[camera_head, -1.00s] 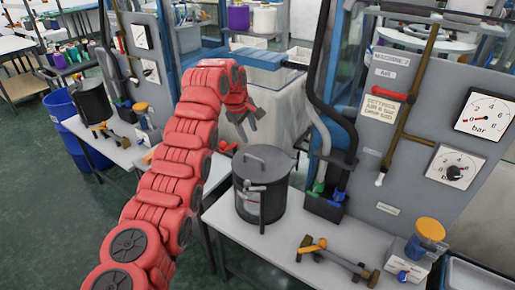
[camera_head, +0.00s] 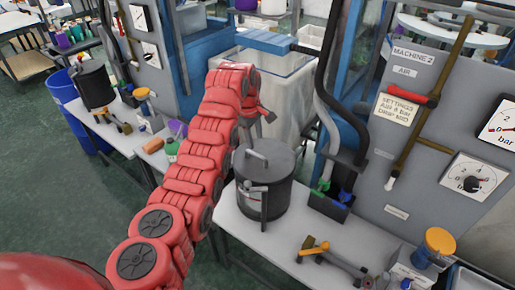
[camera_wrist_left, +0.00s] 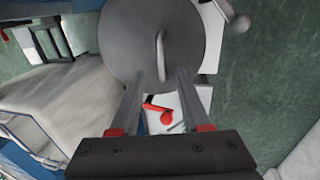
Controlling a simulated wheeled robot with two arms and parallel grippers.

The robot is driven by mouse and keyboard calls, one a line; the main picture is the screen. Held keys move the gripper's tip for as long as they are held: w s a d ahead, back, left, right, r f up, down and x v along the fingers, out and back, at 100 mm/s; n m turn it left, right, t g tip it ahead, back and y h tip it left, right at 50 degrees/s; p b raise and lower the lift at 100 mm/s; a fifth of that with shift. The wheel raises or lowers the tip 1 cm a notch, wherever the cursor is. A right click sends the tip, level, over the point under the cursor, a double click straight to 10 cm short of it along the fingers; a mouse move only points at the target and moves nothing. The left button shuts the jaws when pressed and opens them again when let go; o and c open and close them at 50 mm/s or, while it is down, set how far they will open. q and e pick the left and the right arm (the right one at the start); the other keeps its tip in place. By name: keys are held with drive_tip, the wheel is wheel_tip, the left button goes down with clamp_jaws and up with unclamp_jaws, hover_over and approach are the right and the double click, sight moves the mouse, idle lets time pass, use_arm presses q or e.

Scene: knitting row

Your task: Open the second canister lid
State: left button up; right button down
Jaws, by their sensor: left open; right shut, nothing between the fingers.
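A dark grey canister (camera_head: 265,195) stands upright on the white bench by the panel marked MACHINE 2. Its round lid (camera_head: 282,158) is down on it, with a bar handle (camera_head: 257,157) on top. My left gripper (camera_head: 267,116) is open and empty, above and behind the lid and apart from it. In the left wrist view the open fingers (camera_wrist_left: 162,76) point at the lid (camera_wrist_left: 130,45), with its handle (camera_wrist_left: 160,48) ahead of the gap between them. A similar dark canister (camera_head: 94,88) stands on a bench at the left. My right gripper is out of view.
An orange-and-grey tool (camera_head: 332,257) and an orange-topped jar (camera_head: 437,243) are on the bench right of the canister. Black hoses (camera_head: 335,115) rise close to the canister's right. A pale bin (camera_head: 275,85) stands behind.

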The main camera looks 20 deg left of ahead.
sight(258, 155)
use_arm(q)
drive_tip(key=f, duration=0.2)
drive_tip(key=w+f+p, duration=0.1)
drive_tip(key=f, duration=0.3)
drive_tip(key=shift+w+d+f, duration=0.15)
drive_tip(key=shift+d+f, duration=0.05)
drive_tip(key=shift+d, duration=0.1)
drive_tip(key=shift+a+f+p, duration=0.1)
drive_tip(key=shift+f+p, duration=0.25)
drive_tip(key=shift+f, duration=0.15)
clamp_jaws()
idle(0.8)
